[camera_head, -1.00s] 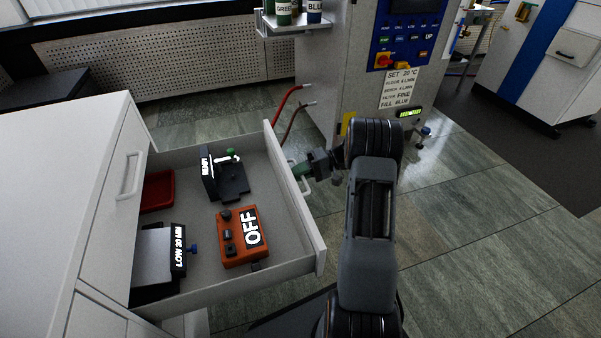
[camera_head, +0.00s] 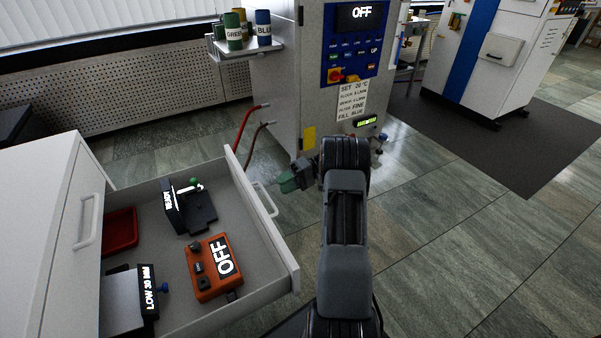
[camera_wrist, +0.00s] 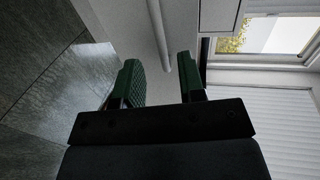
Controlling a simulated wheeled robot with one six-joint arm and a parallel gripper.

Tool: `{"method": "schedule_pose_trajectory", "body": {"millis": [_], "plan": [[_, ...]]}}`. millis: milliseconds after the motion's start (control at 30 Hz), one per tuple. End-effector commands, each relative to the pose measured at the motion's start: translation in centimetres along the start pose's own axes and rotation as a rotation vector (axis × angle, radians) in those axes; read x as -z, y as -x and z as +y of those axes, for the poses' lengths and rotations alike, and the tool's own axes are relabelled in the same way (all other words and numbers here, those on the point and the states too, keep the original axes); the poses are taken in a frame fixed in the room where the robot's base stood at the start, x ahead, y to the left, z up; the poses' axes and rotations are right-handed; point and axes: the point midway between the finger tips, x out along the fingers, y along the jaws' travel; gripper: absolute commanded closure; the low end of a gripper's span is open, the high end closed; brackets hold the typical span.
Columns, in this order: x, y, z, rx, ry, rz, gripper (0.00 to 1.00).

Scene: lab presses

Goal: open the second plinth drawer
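A white drawer (camera_head: 262,225) is pulled out from the white cabinet (camera_head: 48,215) at the left, with a bar handle (camera_head: 267,200) on its front. I cannot tell whether it is the second plinth drawer. My gripper (camera_head: 287,184) is just to the right of that handle, and a small gap seems to show between them. In the wrist view my gripper (camera_wrist: 160,76) is open, its two green fingers apart with nothing between the tips. A pale bar (camera_wrist: 158,35) runs beyond the fingertips there, in front of a light panel.
The drawer holds an orange OFF box (camera_head: 212,266), a black READY device (camera_head: 188,208), a red tray (camera_head: 120,231) and a LOW 30 MM device (camera_head: 132,298). A press cabinet (camera_head: 345,110) with red hoses stands behind.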

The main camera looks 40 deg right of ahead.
Motion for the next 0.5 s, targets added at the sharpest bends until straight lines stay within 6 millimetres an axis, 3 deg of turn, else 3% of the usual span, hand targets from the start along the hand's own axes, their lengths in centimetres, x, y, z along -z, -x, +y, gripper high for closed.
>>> {"method": "schedule_pose_trajectory", "body": {"millis": [200,500], "plan": [[0.0,4.0,-0.1,-0.001,-0.001,0.002,0.63],[-0.1,6.6,0.0,0.001,-0.001,-0.001,0.63]]}}
